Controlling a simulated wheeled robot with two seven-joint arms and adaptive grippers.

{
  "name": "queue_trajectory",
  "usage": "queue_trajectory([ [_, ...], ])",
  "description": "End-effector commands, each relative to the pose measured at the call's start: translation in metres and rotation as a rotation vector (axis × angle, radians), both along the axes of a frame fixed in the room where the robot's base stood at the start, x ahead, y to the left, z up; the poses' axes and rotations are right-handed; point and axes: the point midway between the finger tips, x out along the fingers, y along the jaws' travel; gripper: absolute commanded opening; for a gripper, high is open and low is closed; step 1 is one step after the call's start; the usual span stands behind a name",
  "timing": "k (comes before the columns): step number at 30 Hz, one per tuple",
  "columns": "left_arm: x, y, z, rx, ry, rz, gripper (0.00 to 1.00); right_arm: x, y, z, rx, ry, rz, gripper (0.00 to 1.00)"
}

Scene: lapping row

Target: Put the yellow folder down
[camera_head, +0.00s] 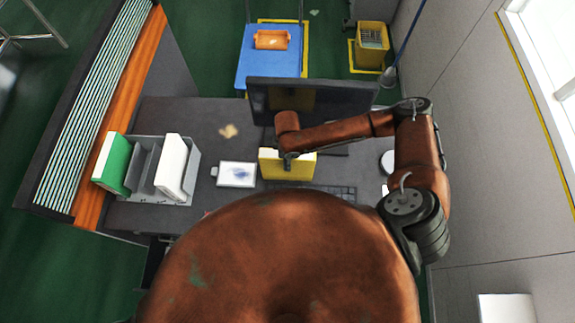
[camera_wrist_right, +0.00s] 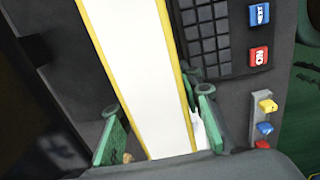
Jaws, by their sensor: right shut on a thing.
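The yellow folder (camera_head: 300,167) stands on edge at the dark desk (camera_head: 225,115), in front of the black monitor. My right gripper (camera_head: 287,157) comes down on its left part in the head view. In the right wrist view the folder (camera_wrist_right: 135,60) shows a white face with yellow edges. It lies between the green fingers of my right gripper (camera_wrist_right: 158,128), which is shut on it. I cannot tell whether the folder's lower edge touches the desk. My left gripper is in neither view.
A grey rack (camera_head: 147,180) holds a green binder (camera_head: 112,163) and a white binder (camera_head: 171,165) at the desk's left. A white panel (camera_head: 237,174) lies left of the folder. The monitor (camera_head: 335,95) is behind, and a keyboard (camera_head: 335,191) in front. A keypad (camera_wrist_right: 205,40) shows in the wrist view.

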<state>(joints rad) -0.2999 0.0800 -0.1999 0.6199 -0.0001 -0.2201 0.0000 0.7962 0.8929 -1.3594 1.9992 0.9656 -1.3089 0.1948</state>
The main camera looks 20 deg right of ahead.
Motion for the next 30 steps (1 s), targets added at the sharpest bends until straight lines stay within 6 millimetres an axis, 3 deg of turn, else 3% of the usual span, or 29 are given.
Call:
queue_trajectory([
  [7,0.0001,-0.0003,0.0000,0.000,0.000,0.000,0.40,0.0002,-0.0001,0.0001,0.000,0.000,0.000,0.00],
  [30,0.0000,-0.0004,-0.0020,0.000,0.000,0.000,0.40,0.0014,-0.0002,0.0094,0.000,-0.003,0.000,0.00],
])
